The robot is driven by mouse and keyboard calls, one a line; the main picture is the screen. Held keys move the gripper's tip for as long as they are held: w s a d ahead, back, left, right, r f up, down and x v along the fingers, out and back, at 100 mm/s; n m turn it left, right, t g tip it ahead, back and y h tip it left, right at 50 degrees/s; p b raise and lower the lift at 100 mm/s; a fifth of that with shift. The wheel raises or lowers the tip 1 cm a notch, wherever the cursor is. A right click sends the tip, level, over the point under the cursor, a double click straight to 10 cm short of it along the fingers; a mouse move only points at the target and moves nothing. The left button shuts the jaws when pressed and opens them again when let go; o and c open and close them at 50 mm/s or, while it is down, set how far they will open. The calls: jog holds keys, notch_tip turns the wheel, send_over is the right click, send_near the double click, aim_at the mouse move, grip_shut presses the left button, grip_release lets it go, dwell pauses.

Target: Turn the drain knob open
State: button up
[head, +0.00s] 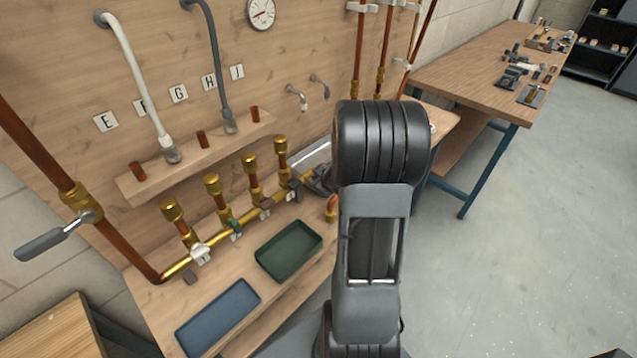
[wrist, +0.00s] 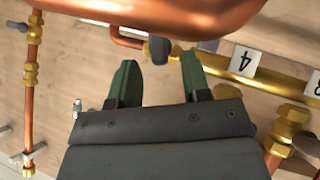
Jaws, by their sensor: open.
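A dark rounded knob (wrist: 160,51) on a small brass fitting shows in the wrist view, beside the brass pipe (wrist: 283,83). It looks like the drain knob. My gripper (wrist: 157,66) is open, with its green fingers pointing toward the knob. The knob lies between the lines of the two fingertips and appears just beyond them. I see no contact, and the exact gap is hard to judge. In the head view my arm hides the knob, and only a dark part of my gripper (head: 320,180) shows at the arm's left edge.
In the head view, a green tray (head: 289,251) and a blue tray (head: 218,317) stand before the brass manifold (head: 220,238).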

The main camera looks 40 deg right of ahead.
jog(key=shift+x, duration=1.2)
jog(key=shift+c, duration=0.4)
jog(key=c, duration=0.7)
jog(key=b, duration=0.4)
jog(key=shift+f+h, duration=0.3)
jog(key=shift+f, duration=0.1)
jog(key=n+h+b, duration=0.1)
jog(key=b, duration=0.4)
jog(key=shift+s+a+t, duration=0.1)
jog(key=shift+a+t, duration=0.05)
jog(key=shift+t, duration=0.15)
grip_shut()
jog(key=shift+r+h+b, duration=0.15)
jog(key=shift+h+b, duration=0.15)
jog(key=shift+b, duration=0.7)
jog(key=shift+a+r+b, duration=0.1)
jog(key=shift+r+b, duration=0.05)
jog(key=shift+b, duration=0.15)
jog(key=shift+r, duration=0.1)
jog(key=o, duration=0.8)
grip_release()
